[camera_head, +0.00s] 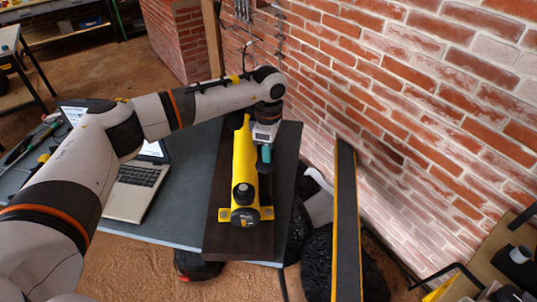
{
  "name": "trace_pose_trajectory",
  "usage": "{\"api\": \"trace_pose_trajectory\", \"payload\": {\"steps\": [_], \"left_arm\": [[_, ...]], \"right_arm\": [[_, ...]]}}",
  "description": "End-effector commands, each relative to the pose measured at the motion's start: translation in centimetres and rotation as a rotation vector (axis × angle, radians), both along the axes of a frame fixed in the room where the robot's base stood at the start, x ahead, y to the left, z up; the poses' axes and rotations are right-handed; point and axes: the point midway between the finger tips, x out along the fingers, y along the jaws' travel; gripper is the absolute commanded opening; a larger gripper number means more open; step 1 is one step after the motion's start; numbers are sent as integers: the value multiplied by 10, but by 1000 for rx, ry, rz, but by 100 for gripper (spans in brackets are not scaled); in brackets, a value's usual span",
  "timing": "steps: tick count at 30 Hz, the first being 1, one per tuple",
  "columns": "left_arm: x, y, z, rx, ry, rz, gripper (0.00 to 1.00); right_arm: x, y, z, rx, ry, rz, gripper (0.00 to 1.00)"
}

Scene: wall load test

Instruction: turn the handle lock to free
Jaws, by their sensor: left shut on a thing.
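A yellow tester (244,165) with a black round knob at its near end lies on a dark board. My left gripper (265,148) reaches down at the tester's far right side. It is shut on a small part there, which I take to be the handle lock; the fingers and wrist mostly hide it. A teal piece shows at the fingertips. I cannot tell which way the lock is turned. My right gripper is not in view.
The dark board (285,190) lies on a grey table (190,205). An open laptop (137,190) stands left of it, partly behind my left arm. A brick wall (420,90) rises close on the right. A long yellow-edged black bar (346,220) stands beside the table.

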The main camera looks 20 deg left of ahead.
Motion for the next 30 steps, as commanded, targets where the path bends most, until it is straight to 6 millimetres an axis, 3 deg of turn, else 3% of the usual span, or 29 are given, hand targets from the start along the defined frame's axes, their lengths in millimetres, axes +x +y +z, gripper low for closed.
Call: {"api": "trace_pose_trajectory", "payload": {"steps": [3,15,30], "left_arm": [[1,0,-2,-1,-3,107,8],[1,1,0,1,-3,383,8],[1,1,1,0,-2,481,8]], "right_arm": [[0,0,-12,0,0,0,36],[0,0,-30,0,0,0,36],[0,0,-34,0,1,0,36]]}}
